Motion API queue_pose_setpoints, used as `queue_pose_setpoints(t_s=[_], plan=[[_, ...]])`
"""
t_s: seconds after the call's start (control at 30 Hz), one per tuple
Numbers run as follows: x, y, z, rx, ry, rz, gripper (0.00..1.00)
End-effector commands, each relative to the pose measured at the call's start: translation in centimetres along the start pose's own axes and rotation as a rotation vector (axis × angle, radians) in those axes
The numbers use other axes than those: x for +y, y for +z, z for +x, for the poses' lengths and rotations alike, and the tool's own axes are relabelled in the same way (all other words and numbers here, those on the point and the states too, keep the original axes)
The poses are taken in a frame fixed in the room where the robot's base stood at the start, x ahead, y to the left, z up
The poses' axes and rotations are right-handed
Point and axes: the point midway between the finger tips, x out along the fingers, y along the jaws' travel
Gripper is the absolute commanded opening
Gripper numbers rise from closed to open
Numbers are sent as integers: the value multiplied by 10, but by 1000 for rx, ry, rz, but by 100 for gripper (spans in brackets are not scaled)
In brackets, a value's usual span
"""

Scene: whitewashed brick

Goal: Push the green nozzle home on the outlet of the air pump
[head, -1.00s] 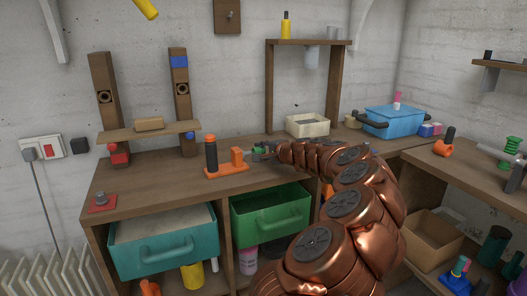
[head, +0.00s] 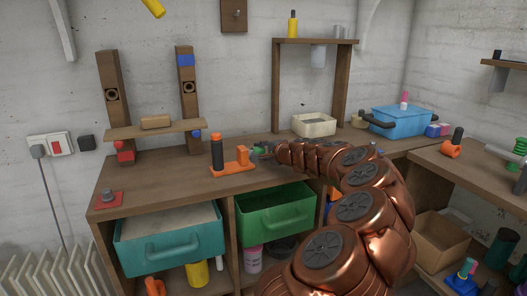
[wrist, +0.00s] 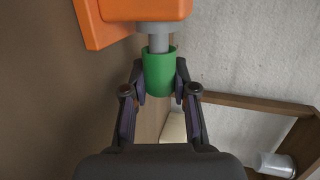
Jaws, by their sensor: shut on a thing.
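The air pump stands on the bench in the head view, with an orange base and block (head: 243,156) and a black upright cylinder (head: 217,152). In the wrist view its orange body (wrist: 110,12) is at the top, with a grey collar and a thinner grey outlet pipe (wrist: 158,42) pointing down the picture. The green nozzle (wrist: 160,76) is in line with the pipe. The pipe's end appears to be inside the nozzle's rim, and a short length of pipe shows between rim and collar. My gripper (wrist: 160,82) is shut on the nozzle from both sides.
A cream bin (head: 313,125) and a blue box (head: 398,121) stand farther back right. A shelf with a small box (head: 157,122) is behind the pump. A red base with a grey knob (head: 109,197) is at the bench's left. Bare bench lies around the pump.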

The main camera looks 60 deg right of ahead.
Motion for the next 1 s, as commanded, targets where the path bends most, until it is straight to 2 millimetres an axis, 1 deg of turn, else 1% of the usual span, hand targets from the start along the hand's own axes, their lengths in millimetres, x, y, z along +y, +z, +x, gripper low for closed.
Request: queue_pose_setpoints(t_s=[0.67,0.97,1.0], plan=[[0,17,3,0,1,1,0],[0,18,3,0,0,1,0],[0,18,3,0,0,1,28]])
